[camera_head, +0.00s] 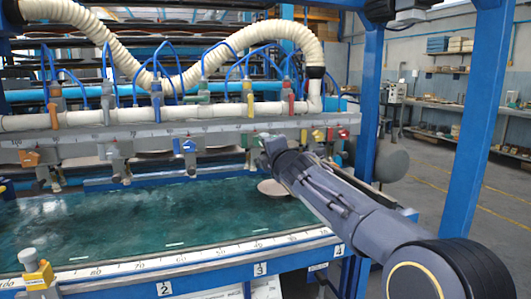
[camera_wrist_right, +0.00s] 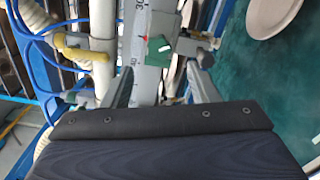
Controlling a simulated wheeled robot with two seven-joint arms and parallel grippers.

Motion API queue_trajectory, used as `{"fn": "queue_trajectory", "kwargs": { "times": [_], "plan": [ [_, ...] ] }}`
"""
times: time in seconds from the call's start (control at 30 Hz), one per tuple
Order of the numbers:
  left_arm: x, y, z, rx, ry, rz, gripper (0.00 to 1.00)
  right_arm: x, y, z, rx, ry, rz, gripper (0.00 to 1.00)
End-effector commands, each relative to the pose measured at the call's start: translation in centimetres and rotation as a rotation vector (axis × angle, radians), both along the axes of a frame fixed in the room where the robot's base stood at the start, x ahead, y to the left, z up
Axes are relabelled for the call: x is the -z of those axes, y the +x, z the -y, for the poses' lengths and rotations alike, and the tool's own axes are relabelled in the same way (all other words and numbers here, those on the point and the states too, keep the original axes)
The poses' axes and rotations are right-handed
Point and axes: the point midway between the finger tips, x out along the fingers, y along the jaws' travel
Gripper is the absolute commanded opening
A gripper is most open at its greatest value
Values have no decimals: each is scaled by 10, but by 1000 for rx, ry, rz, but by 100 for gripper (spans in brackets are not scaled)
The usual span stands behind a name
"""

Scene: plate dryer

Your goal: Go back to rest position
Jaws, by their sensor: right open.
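My right arm comes in from the right in the head view, with its gripper (camera_head: 268,152) up by the rail of the plate dryer (camera_head: 180,128). In the right wrist view my right gripper (camera_wrist_right: 160,74) shows two fingers apart with nothing held between them, in front of the ruler-marked rail and a green clamp. A pale round plate (camera_head: 275,190) lies on the green bed, partly hidden by my right arm; it also shows at the top right of the wrist view (camera_wrist_right: 272,14). My left gripper is not in view.
A wide green bed (camera_head: 140,215) with a numbered ruler edge (camera_head: 200,259) spans the front. A white hose (camera_head: 190,75), blue tubes and several coloured clamps sit above the rail. Blue posts (camera_head: 473,130) stand at the right. Open floor lies beyond them.

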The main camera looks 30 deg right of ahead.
Motion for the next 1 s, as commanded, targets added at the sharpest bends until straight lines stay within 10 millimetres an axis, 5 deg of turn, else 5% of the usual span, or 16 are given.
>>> {"fn": "queue_trajectory", "kwargs": {
  "times": [0.43,0.57,0.73,1.0],
  "plan": [
    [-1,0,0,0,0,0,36,1,-1,1,2,14,-1,53],
    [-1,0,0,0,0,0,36,26,-21,13,28,201,-32,53],
    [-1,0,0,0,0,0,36,107,-94,9,118,805,-149,53],
    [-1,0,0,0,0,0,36,216,-236,-89,342,1596,-417,53]
  ]
}}
